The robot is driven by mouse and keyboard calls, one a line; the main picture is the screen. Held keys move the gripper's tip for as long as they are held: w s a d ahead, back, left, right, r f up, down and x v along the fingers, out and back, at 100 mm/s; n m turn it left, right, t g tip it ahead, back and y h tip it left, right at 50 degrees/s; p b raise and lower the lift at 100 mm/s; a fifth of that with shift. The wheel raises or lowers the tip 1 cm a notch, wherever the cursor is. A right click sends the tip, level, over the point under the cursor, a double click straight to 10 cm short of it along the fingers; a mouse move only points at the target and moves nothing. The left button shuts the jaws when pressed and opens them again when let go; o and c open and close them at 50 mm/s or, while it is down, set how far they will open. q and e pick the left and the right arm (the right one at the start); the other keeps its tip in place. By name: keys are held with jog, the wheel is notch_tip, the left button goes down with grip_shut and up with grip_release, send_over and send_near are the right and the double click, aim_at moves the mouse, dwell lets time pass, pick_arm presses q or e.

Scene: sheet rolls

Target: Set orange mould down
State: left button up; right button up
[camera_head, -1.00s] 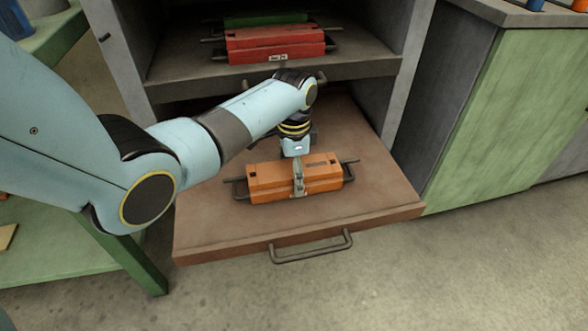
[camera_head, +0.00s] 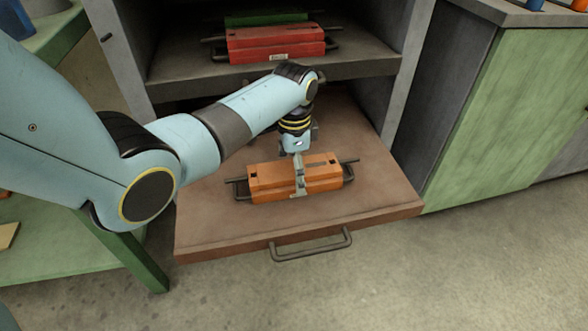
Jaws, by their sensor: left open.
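The orange mould (camera_head: 270,181) lies on the brown pulled-out drawer board (camera_head: 225,228), with a dark handle at each end. My left gripper (camera_head: 299,187) points down over the middle of the mould. Its jaws are open, and one finger shows in front of the mould's near face. The far finger is hidden behind the mould. My right gripper is not in view.
A red mould (camera_head: 275,43) lies on the cabinet shelf (camera_head: 185,68) above, with a green mould (camera_head: 265,19) behind it. The board has a dark front handle (camera_head: 312,246). A green cabinet (camera_head: 510,110) stands at right, and a green table (camera_head: 60,250) at left. The board is bare around the mould.

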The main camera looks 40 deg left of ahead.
pick_arm(q)
notch_tip(320, 180, up, 11)
jog(key=p, duration=0.4)
jog(key=shift+f+p, duration=0.15)
jog(key=shift+p, duration=0.25)
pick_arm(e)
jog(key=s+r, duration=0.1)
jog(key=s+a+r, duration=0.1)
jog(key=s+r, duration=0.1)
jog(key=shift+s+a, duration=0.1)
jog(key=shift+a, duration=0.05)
